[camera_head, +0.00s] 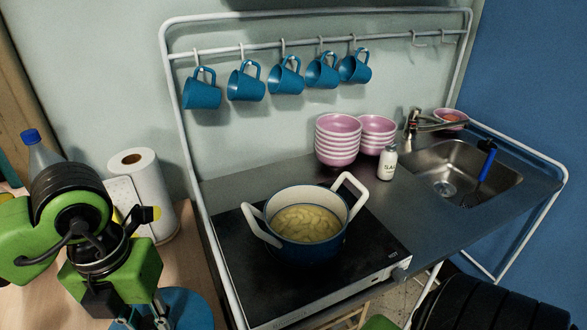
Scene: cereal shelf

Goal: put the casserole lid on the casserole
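The casserole (312,246) is a dark blue pot with a cream inside and two white handles. It stands uncovered on the black hob, with pale yellow food in it. A round blue thing (192,312), which looks like the casserole lid, lies at the bottom edge on the wooden table, partly cut off and partly hidden by my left gripper. My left gripper (146,322) points down over its left part. Its fingertips are at or past the picture's bottom edge, so I cannot tell if they touch it. My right gripper is out of view.
A paper towel roll (147,190) and a bottle (42,155) stand behind my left arm. Pink bowls (338,142) and a salt shaker (387,163) stand behind the casserole. Several blue mugs (286,76) hang above. A sink (465,172) is at right. The hob's front (340,292) is clear.

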